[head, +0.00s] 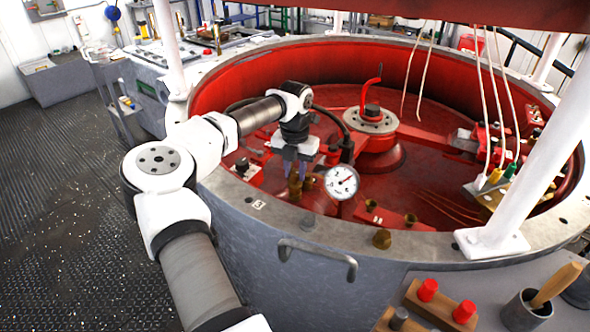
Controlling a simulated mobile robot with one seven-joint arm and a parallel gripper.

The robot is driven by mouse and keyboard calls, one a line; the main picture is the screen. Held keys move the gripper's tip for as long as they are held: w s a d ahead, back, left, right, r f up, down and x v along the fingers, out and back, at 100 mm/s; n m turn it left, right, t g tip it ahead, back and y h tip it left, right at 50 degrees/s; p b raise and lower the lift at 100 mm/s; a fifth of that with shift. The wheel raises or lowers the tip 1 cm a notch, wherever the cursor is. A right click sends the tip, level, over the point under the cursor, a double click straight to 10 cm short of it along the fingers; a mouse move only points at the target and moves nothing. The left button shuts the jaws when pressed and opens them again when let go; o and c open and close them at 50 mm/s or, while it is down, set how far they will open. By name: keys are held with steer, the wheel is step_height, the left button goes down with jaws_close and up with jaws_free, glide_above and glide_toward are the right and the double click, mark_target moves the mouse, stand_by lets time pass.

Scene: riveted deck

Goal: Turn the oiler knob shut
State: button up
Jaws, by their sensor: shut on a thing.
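My gripper (295,168) reaches down into the red round pit in the head view, fingers pointing downward. It is shut on the oiler knob, at the top of a small brass oiler (295,188) near the pit's front rim. The fingers hide most of the knob, so its turn position cannot be told. The oiler stands roughly upright below the fingertips.
A white-faced gauge (341,182) stands close to the right of the gripper. A red-handled hub (371,121) is behind it. The grey rim (335,231) circles the pit, with a white post (530,165) at right. Red-knobbed wooden blocks (440,303) lie in front.

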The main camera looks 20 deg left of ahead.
mark_target(295, 172)
steer(key=shift+w+r+m, duration=0.1)
steer(key=shift+m, duration=1.6)
steer(key=o, duration=1)
step_height(295, 172, up, 14)
steer(key=b, duration=0.2)
steer(key=shift+f, duration=0.2)
